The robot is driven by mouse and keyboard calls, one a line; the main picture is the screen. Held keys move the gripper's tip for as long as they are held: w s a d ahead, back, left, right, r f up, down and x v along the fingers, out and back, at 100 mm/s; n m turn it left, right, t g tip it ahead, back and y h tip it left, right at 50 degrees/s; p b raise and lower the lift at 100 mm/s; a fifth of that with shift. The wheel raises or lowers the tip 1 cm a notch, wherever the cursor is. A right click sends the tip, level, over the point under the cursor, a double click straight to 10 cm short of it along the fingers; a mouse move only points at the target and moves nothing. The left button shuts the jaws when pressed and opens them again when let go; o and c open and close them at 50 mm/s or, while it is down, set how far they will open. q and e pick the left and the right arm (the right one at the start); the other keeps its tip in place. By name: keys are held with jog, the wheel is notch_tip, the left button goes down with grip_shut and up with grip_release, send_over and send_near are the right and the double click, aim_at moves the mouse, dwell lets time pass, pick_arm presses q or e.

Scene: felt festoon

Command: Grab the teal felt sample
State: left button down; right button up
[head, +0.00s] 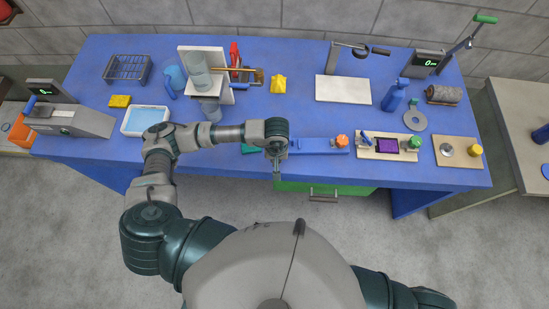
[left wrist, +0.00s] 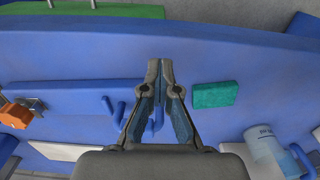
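The teal felt sample is a small flat rectangle. In the left wrist view the teal felt sample (left wrist: 215,95) lies on the blue table top, to the right of my fingers. In the head view the teal felt sample (head: 248,149) shows only in part, near the table's front edge, with my left forearm covering some of it. My left gripper (head: 277,167) points down by the front edge, to the right of the sample. In the left wrist view my left gripper (left wrist: 160,68) has its fingertips nearly together, with nothing between them, apart from the felt. My right gripper is out of view.
A blue fixture with an orange knob (head: 342,141) lies right of my gripper. A blue-and-white tray (head: 145,120) and a clear cup (head: 211,110) stand left. A green drawer (head: 345,188) sits below the edge.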

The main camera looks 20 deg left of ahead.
pick_arm(q)
jog(key=c, duration=1)
grip_release()
jog(key=o, duration=0.6)
jog(key=shift+d, duration=0.1)
